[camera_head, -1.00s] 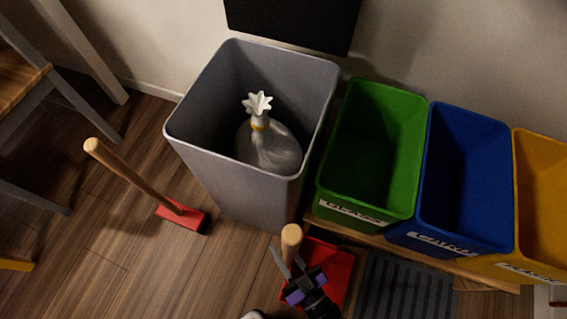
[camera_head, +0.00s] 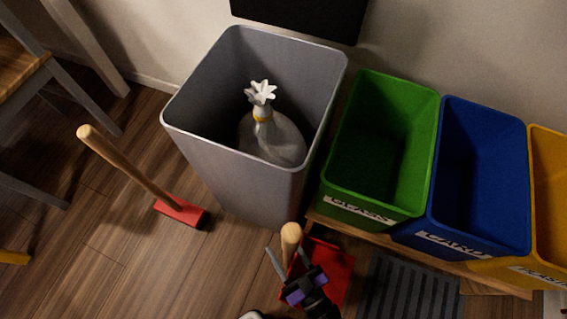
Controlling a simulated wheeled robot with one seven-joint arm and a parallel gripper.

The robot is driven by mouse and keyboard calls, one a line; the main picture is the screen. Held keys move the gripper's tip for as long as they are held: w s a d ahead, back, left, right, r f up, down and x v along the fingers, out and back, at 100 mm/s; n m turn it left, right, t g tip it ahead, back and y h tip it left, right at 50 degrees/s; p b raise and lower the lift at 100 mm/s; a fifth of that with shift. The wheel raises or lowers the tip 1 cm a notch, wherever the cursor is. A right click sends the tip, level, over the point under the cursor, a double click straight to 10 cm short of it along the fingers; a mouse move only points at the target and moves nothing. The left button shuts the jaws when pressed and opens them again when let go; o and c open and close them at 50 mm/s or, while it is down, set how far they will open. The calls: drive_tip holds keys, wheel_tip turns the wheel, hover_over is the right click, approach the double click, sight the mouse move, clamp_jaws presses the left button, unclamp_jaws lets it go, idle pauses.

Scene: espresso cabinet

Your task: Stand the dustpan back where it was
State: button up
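The dustpan (camera_head: 336,262) has a red pan and an upright wooden handle. It stands on the floor in front of the grey bin, at the lower middle of the head view. My gripper (camera_head: 286,262) is at the handle, with one finger on each side of it. The left finger shows a gap from the handle, so the fingers look open. My gripper hides part of the pan and the lower handle.
A red brush with a wooden handle (camera_head: 136,170) stands left of the grey bin (camera_head: 231,167), which holds a tied white bag (camera_head: 272,138). Green (camera_head: 364,213), blue (camera_head: 475,245) and yellow bins stand on a low wooden shelf at right. A dark ribbed mat (camera_head: 408,292) lies below them.

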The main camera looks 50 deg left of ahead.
idle(0.6)
drive_tip(key=s+d+p, duration=0.1)
drive_tip(key=d+p, duration=0.3)
drive_tip(key=d, duration=0.8)
